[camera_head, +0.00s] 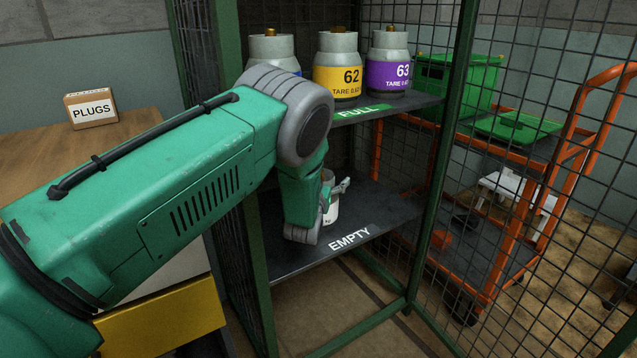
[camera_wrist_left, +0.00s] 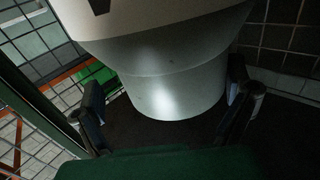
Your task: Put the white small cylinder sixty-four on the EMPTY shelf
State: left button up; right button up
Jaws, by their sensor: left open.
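The white small cylinder (camera_head: 331,208) is at the EMPTY shelf (camera_head: 375,222), the lower dark shelf of the cage, and appears to stand on it. My left arm and gripper hide much of it, and I cannot read its number. My left gripper (camera_head: 334,190) is open beside it. In the left wrist view the white cylinder (camera_wrist_left: 165,85) fills the upper middle, between the spread fingers of the gripper (camera_wrist_left: 168,105). A gap shows on the left finger's side; the right finger is close to the cylinder, and I cannot tell whether it touches.
The FULL shelf (camera_head: 412,106) above holds cylinder 62 (camera_head: 338,78), purple cylinder 63 (camera_head: 387,75) and a partly hidden blue-banded one (camera_head: 274,52). Green cage posts (camera_head: 447,150) and mesh flank the shelves. An orange cart (camera_head: 520,215) stands right; a PLUGS box (camera_head: 91,108) sits left.

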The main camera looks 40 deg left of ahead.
pick_arm(q)
jog(key=shift+s+d+r, duration=0.1)
jog(key=shift+s+d, duration=0.1)
jog(key=shift+d, duration=0.05)
jog(key=a+p+v, duration=0.1)
jog(key=p+v, duration=0.2)
jog(key=v, duration=0.8)
jog(key=shift+s+a+f+p, duration=0.2)
jog(key=shift+s+f+p, duration=0.05)
jog(key=shift+f+p, duration=0.15)
